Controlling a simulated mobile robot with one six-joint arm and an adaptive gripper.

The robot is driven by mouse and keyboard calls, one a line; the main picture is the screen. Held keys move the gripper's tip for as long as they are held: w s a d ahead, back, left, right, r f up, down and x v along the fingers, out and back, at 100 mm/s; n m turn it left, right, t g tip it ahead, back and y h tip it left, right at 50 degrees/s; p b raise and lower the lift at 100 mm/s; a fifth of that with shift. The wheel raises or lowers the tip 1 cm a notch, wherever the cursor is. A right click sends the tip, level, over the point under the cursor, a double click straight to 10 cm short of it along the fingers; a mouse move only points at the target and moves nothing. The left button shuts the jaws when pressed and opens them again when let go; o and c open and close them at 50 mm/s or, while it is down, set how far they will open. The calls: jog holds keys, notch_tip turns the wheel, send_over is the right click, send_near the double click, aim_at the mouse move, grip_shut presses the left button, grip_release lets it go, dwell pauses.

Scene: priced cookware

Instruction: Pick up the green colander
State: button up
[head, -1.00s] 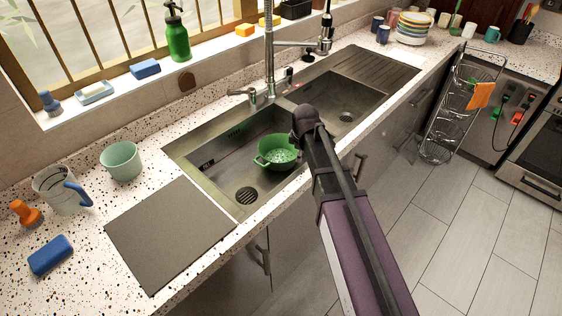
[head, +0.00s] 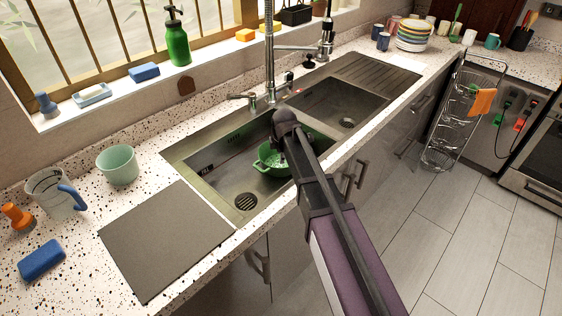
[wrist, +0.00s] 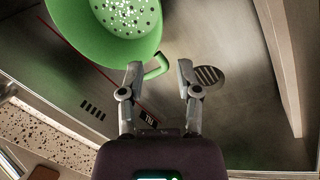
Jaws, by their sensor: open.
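The green colander (head: 265,162) sits in the near basin of the steel sink in the head view, partly hidden by my arm. In the wrist view the colander (wrist: 105,30) fills the upper left, with its holes showing. Its loop handle (wrist: 158,66) points down between my two fingertips. My gripper (wrist: 160,70) is open, with one finger on each side of the handle and nothing held. I cannot tell whether a finger touches it. In the head view my gripper (head: 279,138) is over the sink beside the colander, and its fingers are hard to make out.
The sink basin's walls (head: 215,175) surround the colander. A tall faucet (head: 269,60) stands behind it. A dark board (head: 165,240) lies on the counter at left, near a mint cup (head: 117,165) and a measuring jug (head: 53,193). The second basin (head: 340,105) looks empty.

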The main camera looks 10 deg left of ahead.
jog(key=b, duration=0.8)
send_over(282, 176)
jog(key=s, duration=0.2)
jog(key=shift+a+f, duration=0.2)
jog(key=shift+f, duration=3.8)
jog(key=b+x, duration=0.3)
jog(key=shift+w+d+f, duration=0.15)
jog(key=shift+d+f, duration=0.1)
jog(key=shift+d, duration=0.15)
jog(key=shift+b+x, duration=0.85)
grip_shut()
